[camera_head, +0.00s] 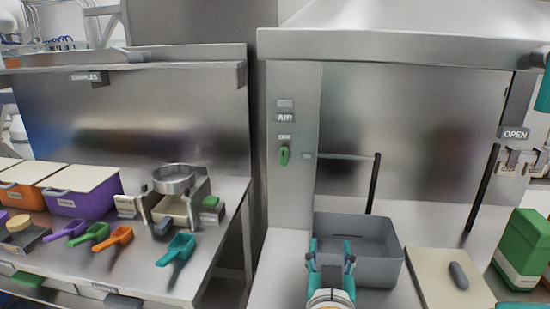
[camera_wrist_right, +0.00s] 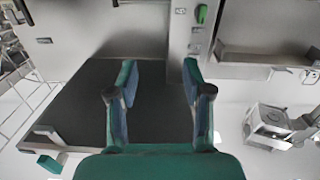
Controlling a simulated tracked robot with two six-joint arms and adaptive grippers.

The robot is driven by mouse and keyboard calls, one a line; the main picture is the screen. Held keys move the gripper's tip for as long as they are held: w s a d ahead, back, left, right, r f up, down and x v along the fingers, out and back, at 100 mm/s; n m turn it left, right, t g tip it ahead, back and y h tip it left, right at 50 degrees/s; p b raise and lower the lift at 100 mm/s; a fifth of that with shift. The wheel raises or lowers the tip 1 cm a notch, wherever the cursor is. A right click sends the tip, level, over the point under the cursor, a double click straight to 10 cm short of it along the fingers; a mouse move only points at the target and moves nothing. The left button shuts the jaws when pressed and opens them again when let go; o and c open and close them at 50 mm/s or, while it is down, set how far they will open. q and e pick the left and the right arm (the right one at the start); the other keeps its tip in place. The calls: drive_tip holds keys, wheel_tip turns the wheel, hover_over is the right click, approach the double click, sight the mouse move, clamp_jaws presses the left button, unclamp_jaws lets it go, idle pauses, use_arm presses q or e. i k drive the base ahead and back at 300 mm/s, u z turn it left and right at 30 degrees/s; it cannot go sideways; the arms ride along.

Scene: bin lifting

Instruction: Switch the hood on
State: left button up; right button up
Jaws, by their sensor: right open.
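The steel hood (camera_head: 400,45) spans the upper right of the head view. On its left post, under an AIR label (camera_head: 285,118), is a green switch (camera_head: 284,155). Small labels sit above it and to its right, too small to read. The switch also shows at the top of the right wrist view (camera_wrist_right: 201,14). My right gripper (camera_head: 331,245) is open and empty, with teal fingers, in front of the grey bin and lower than the switch, well apart from it. Its spread fingers show in the wrist view (camera_wrist_right: 160,85). My left gripper is not in view.
The open grey bin (camera_head: 385,268) stands under the hood, beside a cream board (camera_head: 450,285) and a green container (camera_head: 522,250). Dark rods rise near the bin. The left bench holds colored scoops (camera_head: 95,236), lidded bins (camera_head: 80,192) and a metal pan (camera_head: 174,178).

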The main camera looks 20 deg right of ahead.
sight(284, 156)
drive_tip(key=i, duration=0.85)
drive_tip(key=z, duration=0.05)
